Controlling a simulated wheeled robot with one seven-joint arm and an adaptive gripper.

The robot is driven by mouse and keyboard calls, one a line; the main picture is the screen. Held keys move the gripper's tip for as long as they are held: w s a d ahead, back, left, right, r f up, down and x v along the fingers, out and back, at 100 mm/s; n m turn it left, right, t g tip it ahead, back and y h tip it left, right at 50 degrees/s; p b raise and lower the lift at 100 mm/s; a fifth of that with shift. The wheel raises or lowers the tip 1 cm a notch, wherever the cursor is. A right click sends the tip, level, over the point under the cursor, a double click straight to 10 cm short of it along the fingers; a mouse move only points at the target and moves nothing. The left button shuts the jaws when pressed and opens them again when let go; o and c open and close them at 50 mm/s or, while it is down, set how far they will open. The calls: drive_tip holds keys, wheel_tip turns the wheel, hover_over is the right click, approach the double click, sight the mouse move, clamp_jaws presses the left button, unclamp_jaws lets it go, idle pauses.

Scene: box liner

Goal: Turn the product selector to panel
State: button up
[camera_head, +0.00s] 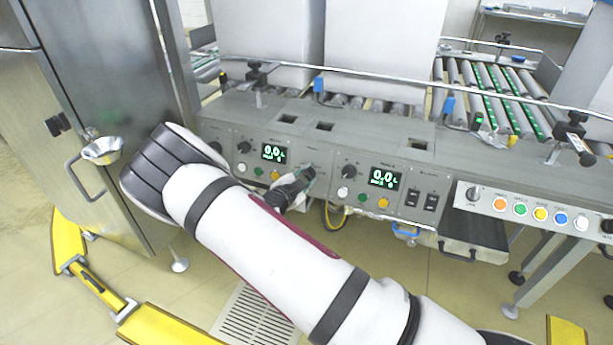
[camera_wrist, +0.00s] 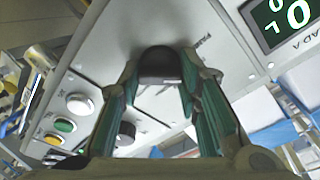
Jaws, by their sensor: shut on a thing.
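My gripper (camera_head: 302,178) reaches the front of the grey control panel (camera_head: 325,160), between its two green-digit displays. In the wrist view my gripper (camera_wrist: 160,80) has its two green-lined fingers on either side of a black knob (camera_wrist: 160,62), apparently the product selector, and is shut on it. Printed lettering beside this knob is only partly readable. The fingers and the knob's dark face hide which position it points to. In the head view my gripper and wrist largely cover the knob.
A left display (camera_head: 273,153) and a right display (camera_head: 385,178) flank the gripper, with other black knobs (camera_head: 349,171) and coloured buttons (camera_head: 362,197) close by. Large white boxes (camera_head: 380,45) stand behind the panel's rail. Roller conveyors (camera_head: 490,90) lie at the right.

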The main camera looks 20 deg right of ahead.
drive_tip(key=n, duration=0.4)
drive_tip(key=n+t, duration=0.1)
drive_tip(key=n, duration=0.1)
drive_tip(key=shift+w+r, duration=0.15)
drive_tip(key=shift+r, duration=0.15)
idle(0.3)
drive_tip(key=o, duration=1.2)
drive_tip(key=shift+c, duration=0.2)
drive_tip(key=shift+f, duration=0.1)
drive_tip(key=shift+s+a, duration=0.25)
drive_tip(key=shift+s, duration=0.05)
drive_tip(key=v, duration=1)
drive_tip(key=shift+s+r, duration=0.25)
drive_tip(key=shift+s, duration=0.15)
drive_tip(key=shift+a, duration=0.15)
